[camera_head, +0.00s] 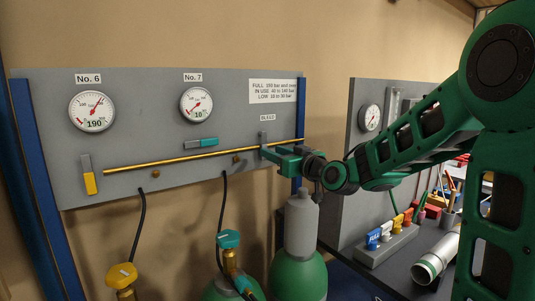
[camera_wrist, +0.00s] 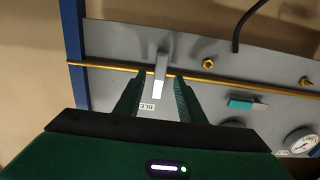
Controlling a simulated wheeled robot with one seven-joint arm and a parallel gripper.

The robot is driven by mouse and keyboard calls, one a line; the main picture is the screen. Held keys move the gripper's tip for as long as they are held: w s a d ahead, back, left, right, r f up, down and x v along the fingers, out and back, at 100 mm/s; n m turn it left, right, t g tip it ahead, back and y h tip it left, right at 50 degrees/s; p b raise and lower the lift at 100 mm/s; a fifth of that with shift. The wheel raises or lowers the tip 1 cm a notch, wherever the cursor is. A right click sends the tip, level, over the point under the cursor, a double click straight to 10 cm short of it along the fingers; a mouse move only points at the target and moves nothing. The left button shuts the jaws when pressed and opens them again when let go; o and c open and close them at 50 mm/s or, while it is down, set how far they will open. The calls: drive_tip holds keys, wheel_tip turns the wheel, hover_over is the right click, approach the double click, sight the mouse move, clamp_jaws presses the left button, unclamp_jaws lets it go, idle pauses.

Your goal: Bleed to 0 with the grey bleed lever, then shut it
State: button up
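The grey bleed lever (camera_wrist: 160,72) crosses the brass pipe at a right angle, beside the BLEED label (camera_head: 267,117). My gripper (camera_wrist: 158,80) is open, with one finger on each side of the lever and visible gaps between. In the head view my gripper (camera_head: 272,151) is at the panel's right end, partly covering the lever (camera_head: 264,137). Gauge No. 7 (camera_head: 196,104) shows a low number that looks like 18. Gauge No. 6 (camera_head: 92,111) shows 190. The teal lever (camera_head: 202,143) lies level; the yellow lever (camera_head: 90,183) hangs down.
The brass pipe (camera_head: 180,158) runs along the grey panel (camera_head: 150,95). Cylinders with a yellow valve (camera_head: 122,275) and a teal valve (camera_head: 228,238) stand below. A grey-topped green cylinder (camera_head: 298,275) stands under my gripper. A bench with coloured tags (camera_head: 386,238) is at right.

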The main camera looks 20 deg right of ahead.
sight(263, 145)
drive_tip(key=shift+x, duration=1.75)
